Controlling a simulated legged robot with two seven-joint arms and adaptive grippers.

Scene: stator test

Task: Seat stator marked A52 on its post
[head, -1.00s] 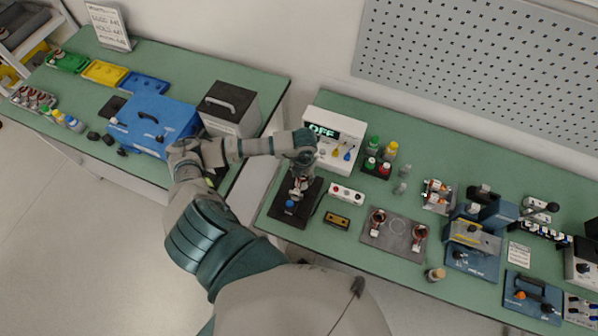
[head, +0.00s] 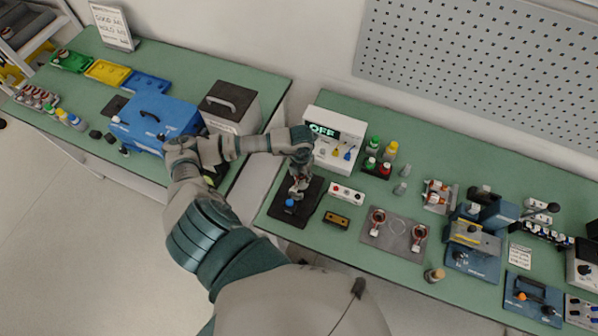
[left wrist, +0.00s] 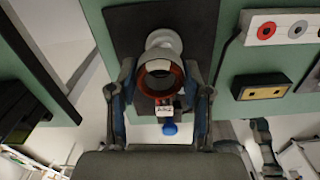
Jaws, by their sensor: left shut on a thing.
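The stator (left wrist: 160,82) is a ring with a red-brown inner edge and a small white label (left wrist: 166,108), too small to read surely. My left gripper (left wrist: 162,90) is shut on it, one finger on each side. In the head view my left gripper (head: 299,183) is over the black test base (head: 285,213) with a blue knob (head: 290,203). In the left wrist view a pale round part (left wrist: 163,39) shows just beyond the ring, and the blue knob (left wrist: 170,128) on the near side. The post is hidden, so I cannot tell whether the ring is around it. My right gripper is not in view.
The meter box (head: 347,156) showing OFF stands behind the base. A white socket strip (head: 346,194) and a yellow-black block (head: 336,220) lie to its right. Left of the base is a gap between benches.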

